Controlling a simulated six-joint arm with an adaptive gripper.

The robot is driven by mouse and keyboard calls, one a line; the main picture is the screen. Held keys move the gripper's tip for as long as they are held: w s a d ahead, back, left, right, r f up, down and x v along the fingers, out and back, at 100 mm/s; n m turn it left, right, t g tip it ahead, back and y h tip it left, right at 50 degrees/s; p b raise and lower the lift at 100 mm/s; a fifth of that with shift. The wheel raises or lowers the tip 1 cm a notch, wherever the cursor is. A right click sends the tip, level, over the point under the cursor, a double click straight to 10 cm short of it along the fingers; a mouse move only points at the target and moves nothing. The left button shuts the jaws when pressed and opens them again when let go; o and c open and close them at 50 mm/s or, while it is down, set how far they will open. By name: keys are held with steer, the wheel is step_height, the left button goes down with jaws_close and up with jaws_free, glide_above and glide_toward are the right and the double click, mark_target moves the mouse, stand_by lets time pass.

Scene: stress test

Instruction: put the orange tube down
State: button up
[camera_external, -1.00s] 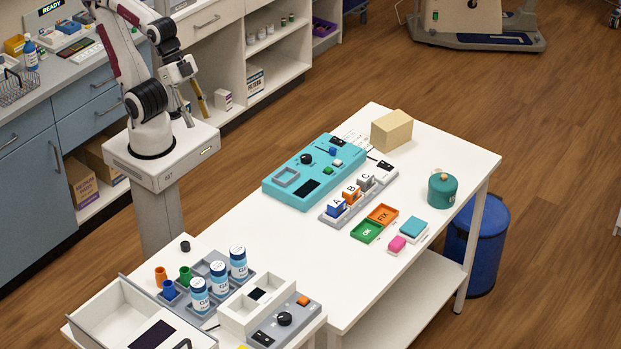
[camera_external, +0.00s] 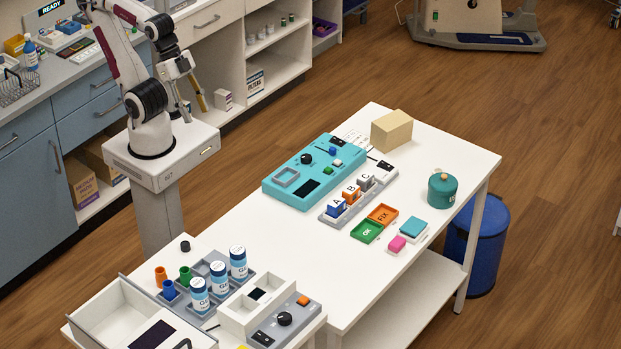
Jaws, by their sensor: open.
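The orange tube (camera_external: 160,277) stands upright at the left of the near table, behind the white open box. It is beside a blue tube (camera_external: 169,290) and a green tube (camera_external: 186,275), and nothing holds it. My gripper (camera_external: 194,115) is raised well above and behind it, near my base, pointing down. Its jaws are open and look empty, and it is far from the tube.
A grey rack (camera_external: 215,292) holds white-and-blue bottles (camera_external: 219,277). A black cap (camera_external: 185,246) lies behind the tubes. A white open box (camera_external: 112,313) stands in front.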

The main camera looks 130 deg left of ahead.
steer(key=w+d+m+t+h, duration=0.2)
steer(key=w+d+h, duration=0.1)
steer(key=w+d, duration=0.85)
steer(key=m+t+h, duration=0.2)
steer(key=t, duration=0.2)
glide_toward(161, 278)
steer(key=shift+w+a, duration=0.2)
steer(key=shift+w, duration=0.15)
steer(key=shift+s+d+f+t, duration=0.25)
steer(key=shift+d+f+t, duration=0.1)
steer(key=shift+f+t, duration=0.05)
steer(key=shift+x, duration=1.3)
steer(key=shift+w, duration=0.1)
